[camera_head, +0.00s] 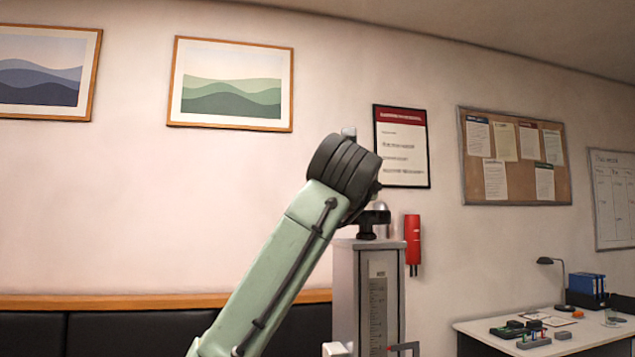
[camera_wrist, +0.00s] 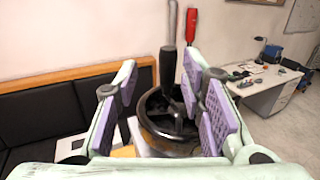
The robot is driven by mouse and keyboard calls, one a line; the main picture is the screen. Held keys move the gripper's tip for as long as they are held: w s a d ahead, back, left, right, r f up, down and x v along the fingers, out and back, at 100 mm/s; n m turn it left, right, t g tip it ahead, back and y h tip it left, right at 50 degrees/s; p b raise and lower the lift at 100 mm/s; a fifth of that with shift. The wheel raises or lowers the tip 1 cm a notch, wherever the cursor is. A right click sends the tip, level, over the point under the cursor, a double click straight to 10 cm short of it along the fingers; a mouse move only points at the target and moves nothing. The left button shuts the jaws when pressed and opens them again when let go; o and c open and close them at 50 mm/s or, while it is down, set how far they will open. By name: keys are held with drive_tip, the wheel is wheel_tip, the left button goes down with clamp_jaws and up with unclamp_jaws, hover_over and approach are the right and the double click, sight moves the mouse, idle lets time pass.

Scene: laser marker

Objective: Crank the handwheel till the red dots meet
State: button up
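The black handwheel (camera_wrist: 160,128) shows in the wrist view, between and beyond my gripper's fingers. No red dots can be made out.
A red wall-mounted object (camera_head: 412,240) hangs just right of the column. A white desk (camera_head: 540,335) with a lamp and small items stands at the right. A black padded bench (camera_wrist: 40,105) lines the wall at the left. Framed pictures and a corkboard hang above.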

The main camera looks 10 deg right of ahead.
drive_tip(key=m+g+h, duration=0.1)
drive_tip(key=h, duration=0.1)
drive_tip(key=w+m+g+h, duration=0.1)
drive_tip(key=m+h, duration=0.1)
drive_tip(key=shift+a+g+h, duration=0.15)
drive_tip(key=shift+g+h, duration=0.15)
drive_tip(key=shift+a+m+g+h, duration=0.25)
drive_tip(key=shift+m+g+h, duration=0.25)
drive_tip(key=shift+m+h, duration=0.1)
drive_tip(key=v, duration=1.1)
drive_tip(key=shift+s, duration=0.25)
drive_tip(key=shift+r, duration=0.1)
